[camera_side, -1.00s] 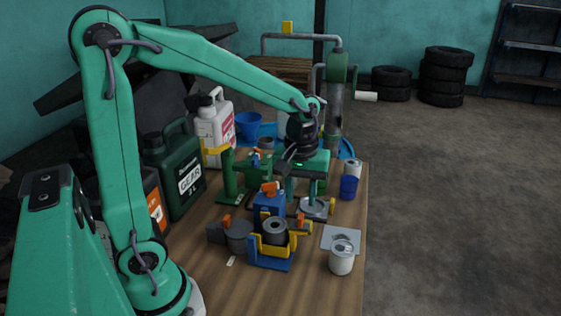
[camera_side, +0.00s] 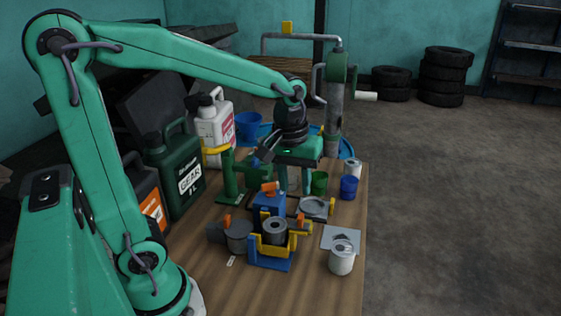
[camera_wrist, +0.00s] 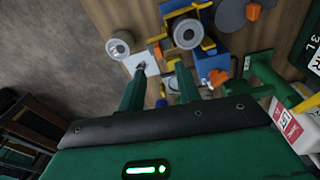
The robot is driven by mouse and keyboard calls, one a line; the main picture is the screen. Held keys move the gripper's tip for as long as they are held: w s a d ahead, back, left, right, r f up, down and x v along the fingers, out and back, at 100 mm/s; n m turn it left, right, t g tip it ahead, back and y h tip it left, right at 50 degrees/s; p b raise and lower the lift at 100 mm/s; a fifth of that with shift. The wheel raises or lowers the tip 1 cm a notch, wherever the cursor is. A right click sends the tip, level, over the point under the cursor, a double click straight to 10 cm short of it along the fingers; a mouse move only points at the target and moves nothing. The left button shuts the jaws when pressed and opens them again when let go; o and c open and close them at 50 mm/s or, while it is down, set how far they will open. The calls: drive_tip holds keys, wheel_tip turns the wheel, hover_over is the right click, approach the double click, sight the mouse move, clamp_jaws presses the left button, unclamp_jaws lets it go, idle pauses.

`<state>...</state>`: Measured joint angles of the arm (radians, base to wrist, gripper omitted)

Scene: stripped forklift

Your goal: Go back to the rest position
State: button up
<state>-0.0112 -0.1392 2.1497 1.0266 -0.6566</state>
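My gripper (camera_side: 294,180) hangs over the far right part of the wooden bench (camera_side: 318,285), at the end of my raised, outstretched arm. In the wrist view, my gripper (camera_wrist: 160,85) shows two green fingers standing well apart. I see nothing held between them. The fingertips look to be above the bench items, though their exact clearance is hard to judge. A green cup (camera_side: 319,184) stands close to the right of the fingers in the side view. The rest position is not marked in either view.
A blue holder (camera_side: 270,262) with a grey roll (camera_side: 275,232) stands mid-bench. A white can (camera_side: 341,260) and blue cup (camera_side: 349,188) are near the right edge. A green jug (camera_side: 172,178) and white jug (camera_side: 212,127) line the left. A pump (camera_side: 336,90) rises behind.

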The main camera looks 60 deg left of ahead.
drive_tip(key=s+r+m+t, duration=0.3)
drive_tip(key=s+m, duration=0.4)
drive_tip(key=s, duration=0.3)
drive_tip(key=shift+d+r+m+t, duration=0.2)
drive_tip(key=shift+r+m+t, duration=0.15)
drive_tip(key=shift+t, duration=0.35)
idle(0.4)
drive_tip(key=o, duration=0.6)
drive_tip(key=shift+w, duration=0.1)
drive_tip(key=o, duration=0.7)
drive_tip(key=shift+w+a+r, duration=0.1)
drive_tip(key=shift+w+r, duration=0.1)
drive_tip(key=shift+w, duration=0.1)
drive_tip(key=shift+o, duration=0.8)
drive_tip(key=w+a+r+n+g, duration=0.2)
drive_tip(key=w+n, duration=0.3)
drive_tip(key=w, duration=0.4)
drive_tip(key=shift+a+g, duration=0.5)
drive_tip(key=shift+a, duration=0.15)
drive_tip(key=w+a+f+n+g, duration=0.2)
drive_tip(key=w+a+f+n, duration=0.1)
drive_tip(key=w, duration=0.6)
drive_tip(key=shift+a+n+g, duration=0.3)
drive_tip(key=shift+a+n, duration=0.25)
drive_tip(key=shift+a, duration=0.25)
